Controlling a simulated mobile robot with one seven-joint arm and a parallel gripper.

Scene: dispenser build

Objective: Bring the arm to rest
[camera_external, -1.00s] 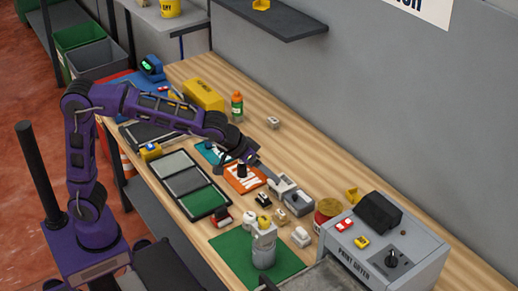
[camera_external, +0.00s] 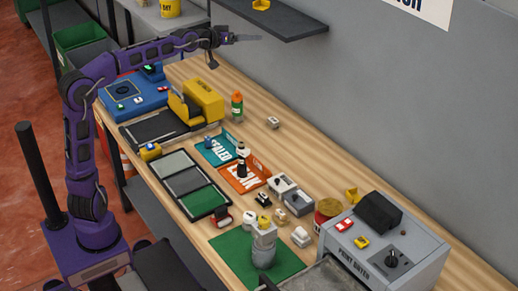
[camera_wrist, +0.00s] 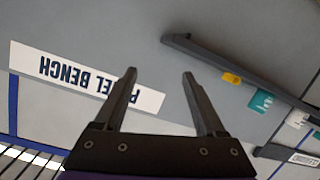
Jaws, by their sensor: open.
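My purple arm is raised and stretched out above the far end of the wooden bench (camera_external: 300,140). My gripper (camera_external: 247,38) points right toward the grey wall, well above the bench and near the dark wall shelf. In the wrist view my gripper (camera_wrist: 159,74) has its two fingers spread with nothing between them; behind them is the wall with a white sign (camera_wrist: 85,78). A small dark bottle-like thing with a white part (camera_external: 242,163) stands at the orange tray (camera_external: 259,180), well below and apart from my gripper.
The dark wall shelf (camera_external: 285,25) is close to my gripper. A teal tray (camera_external: 215,150), a yellow machine (camera_external: 203,97), a blue machine (camera_external: 128,98), a green bottle (camera_external: 237,107) and a grey dryer box (camera_external: 385,250) stand on the bench. The air around my arm looks clear.

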